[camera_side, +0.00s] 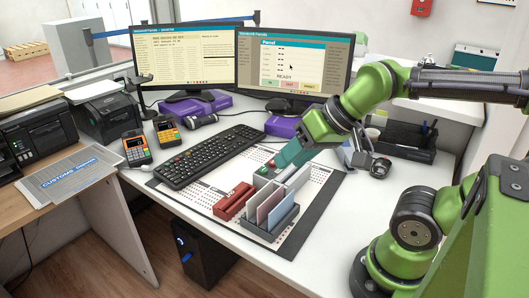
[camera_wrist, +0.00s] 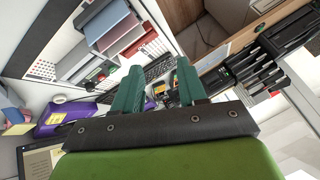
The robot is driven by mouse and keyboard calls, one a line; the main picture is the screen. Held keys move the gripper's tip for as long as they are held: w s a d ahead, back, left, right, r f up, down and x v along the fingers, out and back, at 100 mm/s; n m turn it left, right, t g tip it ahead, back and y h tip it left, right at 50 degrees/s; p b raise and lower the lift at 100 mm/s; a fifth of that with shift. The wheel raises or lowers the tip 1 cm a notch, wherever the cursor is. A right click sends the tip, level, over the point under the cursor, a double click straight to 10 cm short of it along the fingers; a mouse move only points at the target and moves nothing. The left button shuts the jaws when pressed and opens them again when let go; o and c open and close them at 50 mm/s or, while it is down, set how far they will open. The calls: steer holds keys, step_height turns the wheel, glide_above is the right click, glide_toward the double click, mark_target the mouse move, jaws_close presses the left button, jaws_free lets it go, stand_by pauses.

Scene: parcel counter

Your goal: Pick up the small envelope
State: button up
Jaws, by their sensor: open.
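A grey sorter (camera_side: 288,224) stands on the printed mat in the side view, with a pinkish flat piece (camera_side: 264,211) and a blue-grey one (camera_side: 281,209) upright in its slots. They look like envelopes; I cannot tell which is the small envelope. My gripper (camera_side: 277,165) is just behind the sorter, tilted down, above the mat. In the wrist view its teal fingers (camera_wrist: 158,67) are apart, with nothing held between them.
A red rack (camera_side: 233,203) stands left of the sorter. A black keyboard (camera_side: 208,157) lies behind it. Two card terminals (camera_side: 137,150), monitors (camera_side: 186,55) and a black desk tray (camera_side: 403,140) stand around.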

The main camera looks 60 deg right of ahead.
stand_by(0.3)
steer(key=c, duration=0.5)
steer(key=shift+o, duration=0.2)
